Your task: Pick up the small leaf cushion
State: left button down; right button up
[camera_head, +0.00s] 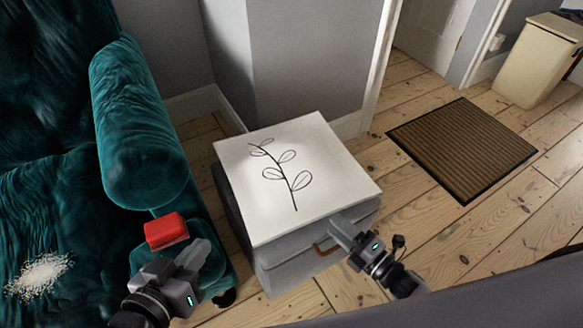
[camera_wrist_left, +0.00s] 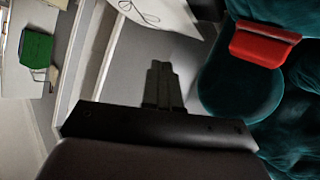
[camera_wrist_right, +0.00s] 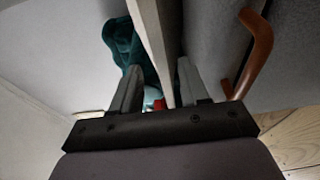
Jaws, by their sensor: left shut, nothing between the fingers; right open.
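The leaf cushion (camera_head: 235,165) is a flat white square with a black leaf sprig drawn on it. It lies on top of a grey box (camera_head: 285,270); part of it shows at the top of the left wrist view (camera_wrist_left: 150,12). My right gripper (camera_head: 340,228) is open at the cushion's near right edge. In the right wrist view, a pale edge strip, apparently the cushion's (camera_wrist_right: 152,35), runs between the spread fingers (camera_wrist_right: 158,88); I cannot tell if they touch it. My left gripper (camera_head: 200,250) is shut and empty, left of the box, near the sofa.
A red block (camera_head: 166,231) sits on the green velvet sofa (camera_head: 140,130) next to my left gripper. White grains (camera_head: 40,275) lie on the seat. The box has a brown handle (camera_wrist_right: 255,50) near my right gripper. A doormat (camera_head: 462,150) and a cream bin (camera_head: 538,62) stand right, with open floorboards between.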

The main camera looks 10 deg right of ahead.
aim_at(323, 215)
jog(key=b+x, duration=0.1)
jog(key=x, duration=0.5)
jog(key=shift+w+a+b, duration=0.25)
jog(key=shift+b, duration=0.15)
pick_arm(q)
jog(key=shift+w+d+f+h, duration=0.1)
jog(key=shift+d+f+h, duration=0.05)
jog(key=shift+d+h, duration=0.55)
jog(key=shift+d, duration=0.1)
pick_arm(e)
grip_shut()
jog(key=shift+r, duration=0.1)
